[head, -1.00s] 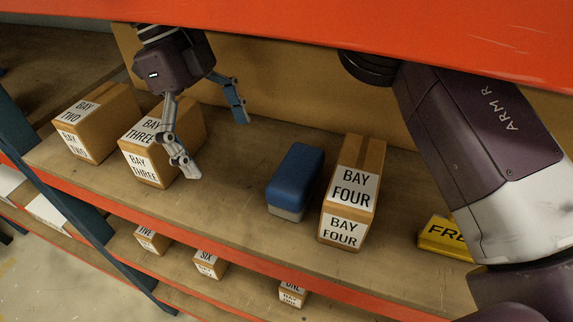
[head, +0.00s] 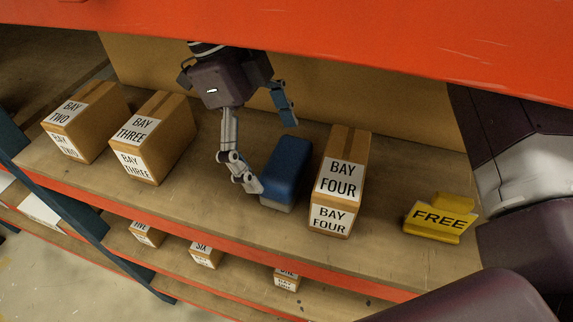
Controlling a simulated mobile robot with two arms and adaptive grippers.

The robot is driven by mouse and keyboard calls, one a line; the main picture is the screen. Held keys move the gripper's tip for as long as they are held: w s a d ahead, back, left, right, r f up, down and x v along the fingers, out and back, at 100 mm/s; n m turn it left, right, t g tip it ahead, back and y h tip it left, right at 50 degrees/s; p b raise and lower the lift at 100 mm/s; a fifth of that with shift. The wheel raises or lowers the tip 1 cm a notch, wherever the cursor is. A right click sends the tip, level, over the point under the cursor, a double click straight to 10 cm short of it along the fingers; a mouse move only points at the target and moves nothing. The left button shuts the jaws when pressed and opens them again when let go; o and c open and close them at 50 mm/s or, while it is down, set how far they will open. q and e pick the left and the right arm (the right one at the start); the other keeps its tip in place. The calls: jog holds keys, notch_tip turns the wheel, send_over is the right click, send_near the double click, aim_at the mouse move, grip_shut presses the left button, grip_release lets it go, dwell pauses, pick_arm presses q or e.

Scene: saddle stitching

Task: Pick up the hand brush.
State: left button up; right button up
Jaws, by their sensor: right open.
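The hand brush (head: 288,170) appears to be the blue block with a pale grey lower part; it lies on the shelf just left of the BAY FOUR box. My right gripper (head: 270,150) is open, its arm coming in from the right. One finger is at the brush's left side near its front end; I cannot tell whether it touches. The other finger is above the brush's far end. My left gripper is out of view.
The BAY FOUR box (head: 341,180) stands close on the right. The BAY THREE box (head: 170,140) and BAY TWO box (head: 85,125) stand left. A yellow FREE sign (head: 438,219) is farther right. The orange upper beam (head: 300,40) hangs over the shelf (head: 190,195).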

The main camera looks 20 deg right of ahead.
aim_at(290, 175)
jog(key=shift+s+d, duration=0.35)
jog(key=shift+d, duration=0.1)
jog(key=shift+p+x, duration=0.7)
jog(key=shift+x, duration=1.8)
jog(key=shift+a, duration=0.1)
jog(key=shift+c, duration=0.8)
jog(key=c, duration=1)
